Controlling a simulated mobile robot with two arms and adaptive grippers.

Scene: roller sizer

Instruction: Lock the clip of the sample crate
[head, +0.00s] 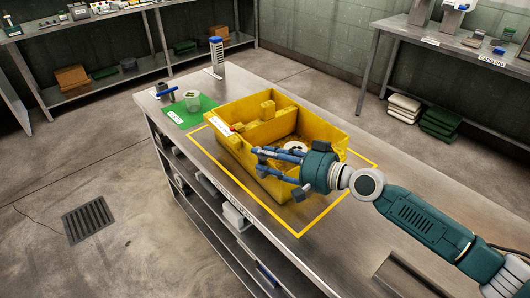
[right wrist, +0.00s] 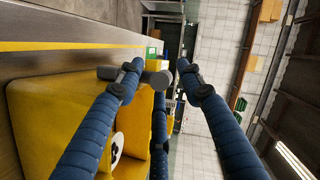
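The yellow sample crate (head: 345,140) stands on the metal bench inside a yellow outlined area. It is open at the top, with yellow blocks and a round white piece inside. A small red and white part (head: 236,127) shows on its left rim; I cannot tell whether this is the clip. My right gripper (head: 259,160) reaches over the crate's near right side, its blue fingers pointing left. In the right wrist view its fingers (right wrist: 160,66) are spread with nothing between the tips, and yellow crate surface (right wrist: 45,115) lies beside them. My left gripper is not in view.
A green mat (head: 203,106) with a clear beaker (head: 192,100) lies behind the crate at the left. A blue-topped stand (head: 216,55) is at the bench's far end. Other benches line the walls.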

